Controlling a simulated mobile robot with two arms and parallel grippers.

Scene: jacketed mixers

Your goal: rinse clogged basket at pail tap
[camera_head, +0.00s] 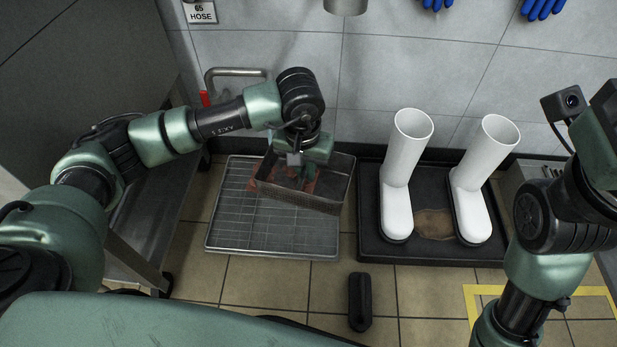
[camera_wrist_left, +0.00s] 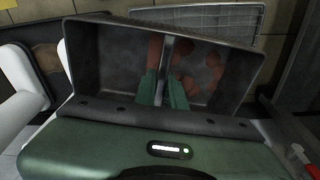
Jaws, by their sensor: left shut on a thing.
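The basket (camera_head: 292,200) is a dark grey mesh box with reddish-brown clumps inside, over the left part of the floor. My left gripper (camera_head: 303,172) reaches down into it. In the left wrist view, its green fingers (camera_wrist_left: 164,88) are shut on a thin bar across the middle of the basket (camera_wrist_left: 100,72); clumps lie on both sides of the bar. The basket sits at an angle over the grate; I cannot tell whether it touches it. A tap pipe (camera_head: 238,73) with a red handle (camera_head: 205,98) is on the wall behind. No pail or running water is recognisable. My right gripper's fingers are out of view.
The metal floor grate (camera_head: 230,220) lies under the basket. A black tray (camera_head: 370,230) with two white boots (camera_head: 398,180) (camera_head: 470,190) stands to the right. A steel table (camera_head: 150,225) is at left. A black oblong object (camera_head: 360,300) lies on the tiles in front.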

